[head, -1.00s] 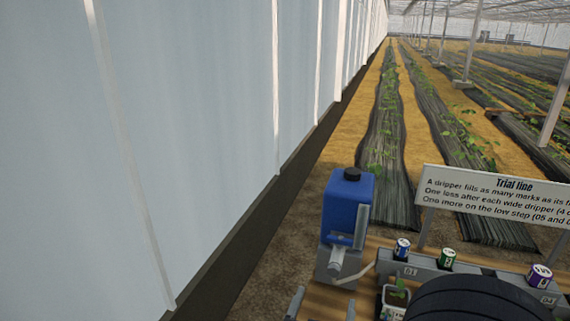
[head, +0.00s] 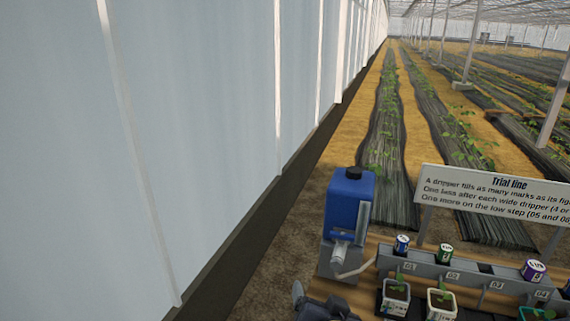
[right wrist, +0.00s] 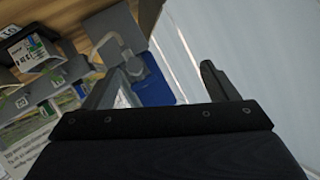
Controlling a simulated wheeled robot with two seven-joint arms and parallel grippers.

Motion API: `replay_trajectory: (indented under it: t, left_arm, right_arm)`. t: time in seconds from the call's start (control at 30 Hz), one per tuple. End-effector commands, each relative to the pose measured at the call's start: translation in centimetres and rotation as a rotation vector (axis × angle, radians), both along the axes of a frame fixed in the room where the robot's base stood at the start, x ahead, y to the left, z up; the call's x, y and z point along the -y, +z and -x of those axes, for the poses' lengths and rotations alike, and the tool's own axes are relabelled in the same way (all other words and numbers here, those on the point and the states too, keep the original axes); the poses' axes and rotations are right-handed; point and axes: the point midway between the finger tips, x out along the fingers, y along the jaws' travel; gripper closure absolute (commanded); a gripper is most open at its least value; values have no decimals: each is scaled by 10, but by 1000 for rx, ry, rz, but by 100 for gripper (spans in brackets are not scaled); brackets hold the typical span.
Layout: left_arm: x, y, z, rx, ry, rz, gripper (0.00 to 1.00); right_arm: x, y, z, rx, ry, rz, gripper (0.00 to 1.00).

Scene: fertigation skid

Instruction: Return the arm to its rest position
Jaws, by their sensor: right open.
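My right gripper (head: 320,303) shows only in part at the bottom edge of the head view, below the blue tank. In the right wrist view its two dark fingers (right wrist: 160,82) stand wide apart with nothing held between them. The blue tank (head: 350,200) with a black cap stands at the left end of the bench; it also shows behind the fingers in the right wrist view (right wrist: 154,84). My left gripper is not in view.
A grey rail (head: 455,277) with numbered dripper places carries several small labelled canisters. Potted seedlings (head: 396,292) stand before it. The Trial line sign (head: 490,200) rises behind. A pale greenhouse wall (head: 200,130) fills the left.

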Motion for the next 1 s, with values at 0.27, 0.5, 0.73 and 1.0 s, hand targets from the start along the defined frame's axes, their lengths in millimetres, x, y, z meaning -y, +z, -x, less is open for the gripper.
replay_trajectory:
  t: [0.27,0.5,0.73,1.0]
  left_arm:
    - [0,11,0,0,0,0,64]
    - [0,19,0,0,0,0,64]
    - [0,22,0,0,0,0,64]
    - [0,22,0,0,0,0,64]
  right_arm:
    - [34,45,38,-165,285,-237,20]
    - [94,40,128,-400,383,-131,20]
    - [132,21,187,-597,321,-30,20]
    - [136,18,193,-619,314,-20,20]
